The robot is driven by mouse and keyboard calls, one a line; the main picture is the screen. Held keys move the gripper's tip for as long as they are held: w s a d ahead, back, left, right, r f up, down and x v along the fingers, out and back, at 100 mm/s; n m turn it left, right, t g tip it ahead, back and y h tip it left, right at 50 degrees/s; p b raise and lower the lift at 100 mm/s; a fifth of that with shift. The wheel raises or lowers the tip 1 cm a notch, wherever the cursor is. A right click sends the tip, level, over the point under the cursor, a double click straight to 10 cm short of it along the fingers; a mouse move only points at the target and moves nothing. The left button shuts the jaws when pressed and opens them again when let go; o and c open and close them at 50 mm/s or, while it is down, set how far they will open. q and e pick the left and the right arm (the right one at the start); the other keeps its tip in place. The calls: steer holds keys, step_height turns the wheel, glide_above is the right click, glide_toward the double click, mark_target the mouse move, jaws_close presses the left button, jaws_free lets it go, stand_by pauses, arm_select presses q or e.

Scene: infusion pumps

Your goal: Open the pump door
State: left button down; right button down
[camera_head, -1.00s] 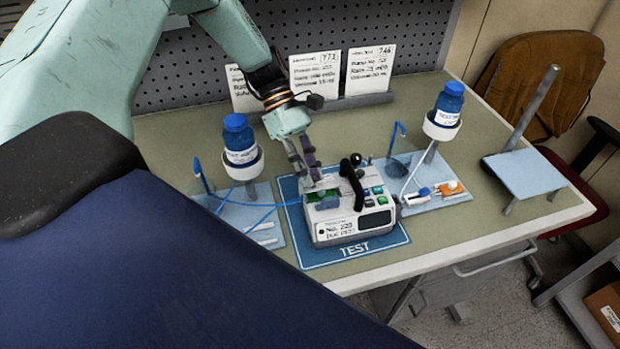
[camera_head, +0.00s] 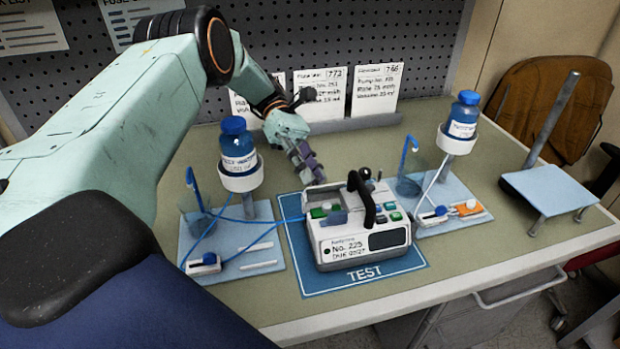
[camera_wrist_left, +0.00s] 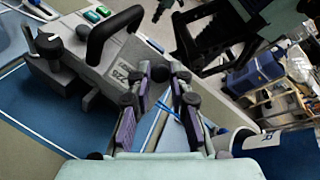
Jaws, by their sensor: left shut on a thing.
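The white pump (camera_head: 345,240), labelled No. 225, stands on the blue TEST mat (camera_head: 385,272). It has a black carry handle (camera_head: 362,200), green buttons and a dark display. A grey flap, the pump door (camera_head: 333,217), shows on its top left next to a green part. My left gripper (camera_head: 314,178) is at the pump's back left edge, fingers pointing down. In the left wrist view, its purple-padded fingers (camera_wrist_left: 170,75) are close together beside the pump (camera_wrist_left: 95,62). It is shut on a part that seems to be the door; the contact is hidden. My right gripper is not in view.
Blue-capped bottles stand in holders left (camera_head: 238,150) and right (camera_head: 463,115) of the pump. A blue tube (camera_head: 272,222) runs from the left stand to the pump. Cards (camera_head: 376,90) lean at the back. The bench front is clear.

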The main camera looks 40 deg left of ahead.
arm_select(q)
steer(key=shift+f, duration=0.15)
stand_by(0.3)
steer(key=c, duration=1.2)
jaws_free()
step_height(320, 180, up, 10)
